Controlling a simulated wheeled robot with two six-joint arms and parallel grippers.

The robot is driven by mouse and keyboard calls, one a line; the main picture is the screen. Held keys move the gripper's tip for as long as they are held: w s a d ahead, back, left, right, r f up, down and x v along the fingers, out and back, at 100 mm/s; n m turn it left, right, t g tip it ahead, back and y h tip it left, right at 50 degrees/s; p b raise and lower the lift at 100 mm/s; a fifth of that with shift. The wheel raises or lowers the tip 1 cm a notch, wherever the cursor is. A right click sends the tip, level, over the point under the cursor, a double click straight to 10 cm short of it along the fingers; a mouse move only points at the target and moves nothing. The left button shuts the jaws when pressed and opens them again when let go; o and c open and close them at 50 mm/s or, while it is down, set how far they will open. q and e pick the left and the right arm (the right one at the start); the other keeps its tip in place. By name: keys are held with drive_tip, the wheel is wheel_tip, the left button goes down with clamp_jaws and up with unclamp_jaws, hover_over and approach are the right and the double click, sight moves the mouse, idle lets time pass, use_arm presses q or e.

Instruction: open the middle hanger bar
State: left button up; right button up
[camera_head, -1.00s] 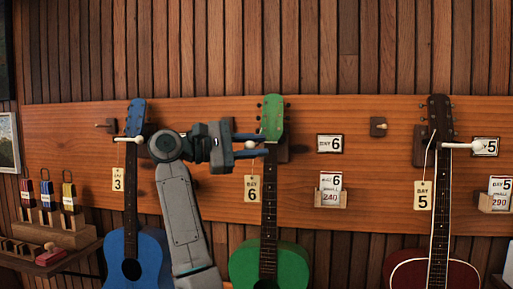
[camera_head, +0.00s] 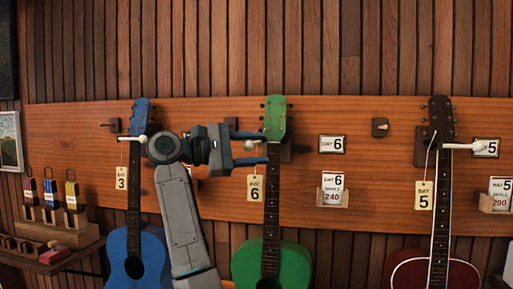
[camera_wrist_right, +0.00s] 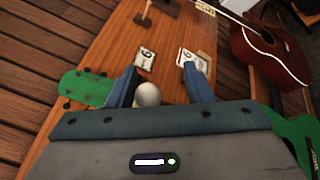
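The middle hanger's bar shows as a white round knob (camera_head: 250,145) just left of the green guitar's (camera_head: 275,118) neck. The rest of that bar is hard to make out. My right gripper (camera_head: 267,147) reaches in from the left with its two blue fingers apart, one above and one below the knob. In the right wrist view the knob (camera_wrist_right: 148,94) lies between the open fingers (camera_wrist_right: 160,86), nearer the left finger. I cannot tell if it touches it. The green headstock (camera_wrist_right: 85,88) is beyond that finger. My left gripper is not in view.
A blue guitar (camera_head: 135,245) hangs left, with its white-tipped bar (camera_head: 130,139) across the neck. A dark red guitar (camera_head: 436,265) hangs right with its own bar (camera_head: 462,146). Price tags and card holders dot the wooden board (camera_head: 380,185). A shelf (camera_head: 55,262) holds small colored items.

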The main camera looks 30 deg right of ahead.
drive_tip(key=shift+a+r, duration=0.1)
drive_tip(key=shift+a, duration=0.05)
drive_tip(key=shift+d, duration=0.3)
drive_tip(key=shift+a, duration=0.2)
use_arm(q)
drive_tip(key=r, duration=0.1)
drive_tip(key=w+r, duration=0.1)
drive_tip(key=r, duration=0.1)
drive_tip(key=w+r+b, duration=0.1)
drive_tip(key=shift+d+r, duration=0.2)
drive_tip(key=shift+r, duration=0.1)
use_arm(e)
drive_tip(key=v, duration=1)
drive_tip(key=shift+a, duration=0.3)
